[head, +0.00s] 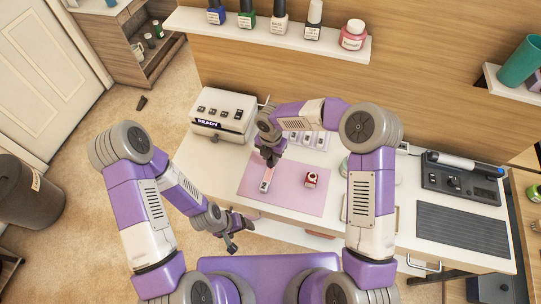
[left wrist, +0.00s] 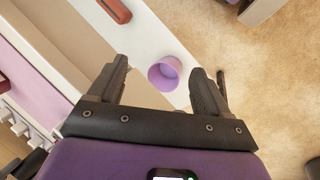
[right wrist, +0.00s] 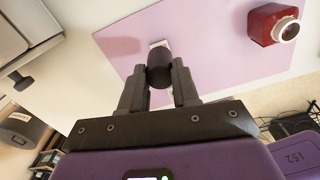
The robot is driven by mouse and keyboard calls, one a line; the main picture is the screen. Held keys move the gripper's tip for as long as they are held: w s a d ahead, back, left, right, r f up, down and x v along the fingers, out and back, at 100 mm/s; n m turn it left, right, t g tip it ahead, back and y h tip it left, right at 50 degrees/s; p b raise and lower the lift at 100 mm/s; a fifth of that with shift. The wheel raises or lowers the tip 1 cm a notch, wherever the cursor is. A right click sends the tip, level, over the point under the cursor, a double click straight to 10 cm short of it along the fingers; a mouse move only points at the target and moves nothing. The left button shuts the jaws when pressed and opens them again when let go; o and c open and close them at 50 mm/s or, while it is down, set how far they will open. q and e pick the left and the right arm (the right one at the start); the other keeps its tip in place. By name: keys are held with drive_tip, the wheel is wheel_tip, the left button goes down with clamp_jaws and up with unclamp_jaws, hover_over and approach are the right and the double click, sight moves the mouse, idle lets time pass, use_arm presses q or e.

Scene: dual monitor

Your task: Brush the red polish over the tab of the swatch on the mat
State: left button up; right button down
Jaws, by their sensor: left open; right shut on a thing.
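The pink mat (head: 285,198) lies on the white desk. A pale swatch (head: 265,181) lies on its left part; a sliver of it (right wrist: 160,43) shows in the right wrist view, mostly hidden. The red polish bottle (head: 311,180) stands on the mat to the right, and its uncapped neck shows in the right wrist view (right wrist: 284,30). My right gripper (head: 270,157) is shut on a dark brush cap (right wrist: 160,68) over the swatch. The brush tip is hidden, so I cannot tell if it touches. My left gripper (head: 233,238) is open and empty, off the desk's front edge.
A shelf (head: 270,36) with several polish bottles is above. A purple cup (left wrist: 165,73) shows between my left fingers in the left wrist view.

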drive_tip(key=shift+r+p, duration=2.4)
drive_tip(key=shift+r, duration=0.65)
